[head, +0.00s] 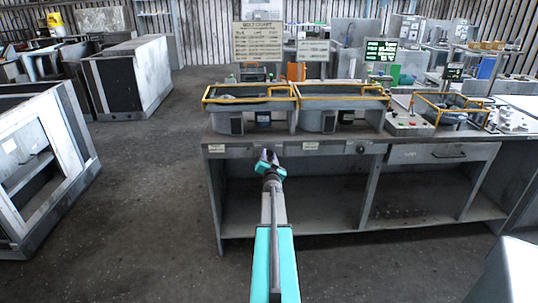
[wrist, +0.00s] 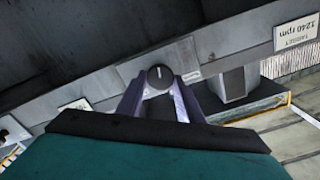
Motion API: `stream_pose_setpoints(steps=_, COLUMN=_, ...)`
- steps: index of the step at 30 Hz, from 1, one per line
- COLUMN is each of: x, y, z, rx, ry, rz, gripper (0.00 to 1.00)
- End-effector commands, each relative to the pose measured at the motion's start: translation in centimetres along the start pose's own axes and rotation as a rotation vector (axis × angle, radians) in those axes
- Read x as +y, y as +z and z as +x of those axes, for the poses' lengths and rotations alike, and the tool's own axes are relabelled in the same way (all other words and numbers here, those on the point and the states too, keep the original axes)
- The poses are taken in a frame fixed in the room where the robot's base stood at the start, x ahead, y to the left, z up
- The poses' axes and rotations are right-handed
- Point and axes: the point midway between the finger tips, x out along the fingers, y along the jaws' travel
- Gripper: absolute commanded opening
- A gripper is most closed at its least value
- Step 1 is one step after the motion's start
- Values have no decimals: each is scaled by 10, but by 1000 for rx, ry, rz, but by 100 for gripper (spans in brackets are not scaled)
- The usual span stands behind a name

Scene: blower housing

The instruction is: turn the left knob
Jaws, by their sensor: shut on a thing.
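The left knob (wrist: 160,77) is a round dark dial with a pale pointer mark, on the front panel of the bench. My gripper (wrist: 160,92) has one finger on each side of it and is shut on it. In the head view my gripper (head: 267,158) reaches the bench's front edge below the left yellow-railed unit and hides the left knob. A second dark knob (head: 360,149) shows farther right on the same panel, clear of my gripper.
The grey bench (head: 225,165) has open shelves below. Yellow-railed units (head: 248,92) stand on top, with sign boards (head: 258,42) behind. A label reading 1240 rpm (wrist: 297,33) shows in the wrist view. Grey cabinets (head: 130,80) stand left; the floor (head: 150,190) between is clear.

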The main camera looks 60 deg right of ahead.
Motion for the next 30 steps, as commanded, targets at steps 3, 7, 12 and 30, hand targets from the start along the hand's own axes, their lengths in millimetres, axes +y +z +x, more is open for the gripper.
stream_pose_setpoints(steps=3, x=-1, y=0, z=0, rx=-1, ry=0, rz=79, gripper=11)
stream_pose_setpoints(steps=7, x=0, y=0, z=0, rx=-1, ry=0, rz=143, gripper=11)
stream_pose_setpoints(steps=12, x=0, y=1, z=0, rx=-1, ry=0, rz=188, gripper=11)
stream_pose_setpoints(steps=30, x=1, y=1, z=0, rx=-1, ry=0, rz=199, gripper=52)
